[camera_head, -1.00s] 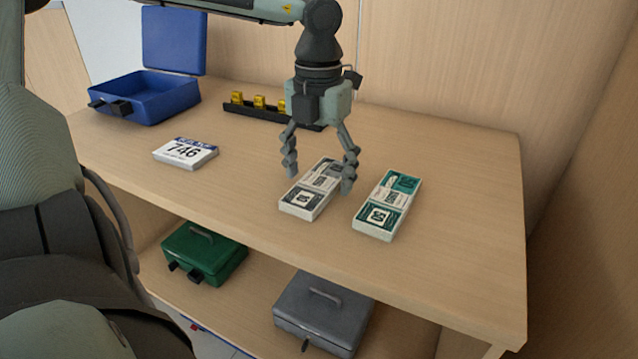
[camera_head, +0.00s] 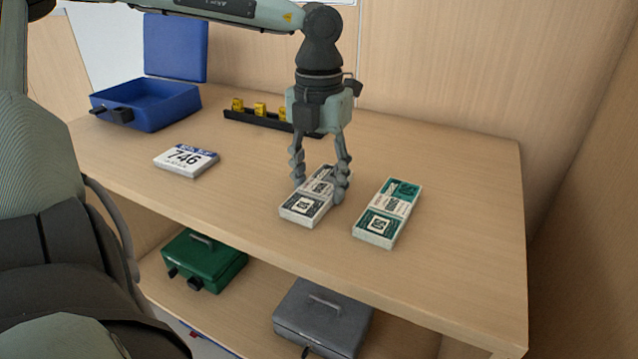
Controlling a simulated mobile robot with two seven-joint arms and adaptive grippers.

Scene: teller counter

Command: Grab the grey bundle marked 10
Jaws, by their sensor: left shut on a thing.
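The grey bundle (camera_head: 302,207) lies on the counter, a little right of the picture's middle; its printed number is too small to read surely. My left gripper (camera_head: 318,192) points down over it, with one finger on each long side. Its fingers are shut on the bundle and hide part of its middle. The bundle appears to rest on the counter still. A green bundle (camera_head: 381,226) lies just right of it, apart from the gripper. My right gripper does not show.
A pad marked 746 (camera_head: 186,160) lies to the left. An open blue box (camera_head: 150,105) and a black tray with yellow pieces (camera_head: 265,121) stand behind. A green box (camera_head: 207,262) and a grey box (camera_head: 322,318) sit on the shelf below. The counter's right side (camera_head: 460,200) is clear.

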